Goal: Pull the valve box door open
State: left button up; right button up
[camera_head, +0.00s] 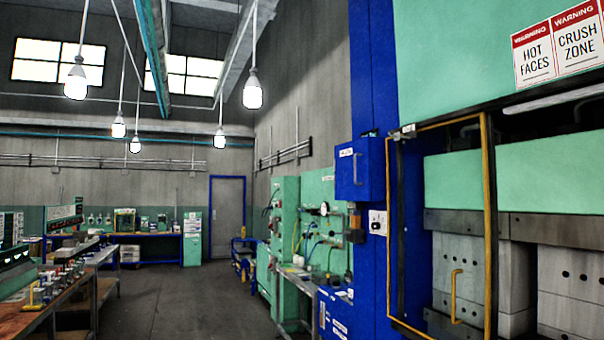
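A blue box (372,170) with a small white label is mounted on the blue column of the press, right of the middle. It looks like the valve box, but its label is too small to read. Its front appears closed, with a thin upright handle-like bar (357,168) on it. Neither of my grippers is in view, and nothing is seen touching the box.
A yellow-framed guard (490,230) with a yellow handle (455,296) stands at the press on the right. Green cabinets (285,225) and a grey bench are left of the column. Another workbench (60,295) lines the left. The floor (200,300) between is clear.

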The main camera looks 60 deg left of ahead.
aim_at(352, 160)
jog(key=u, duration=1.5)
jog(key=z, duration=0.15)
jog(key=i+j+z, duration=0.3)
jog(key=i+z, duration=0.15)
jog(key=i+j+z, duration=0.45)
jog(key=k+l, duration=0.05)
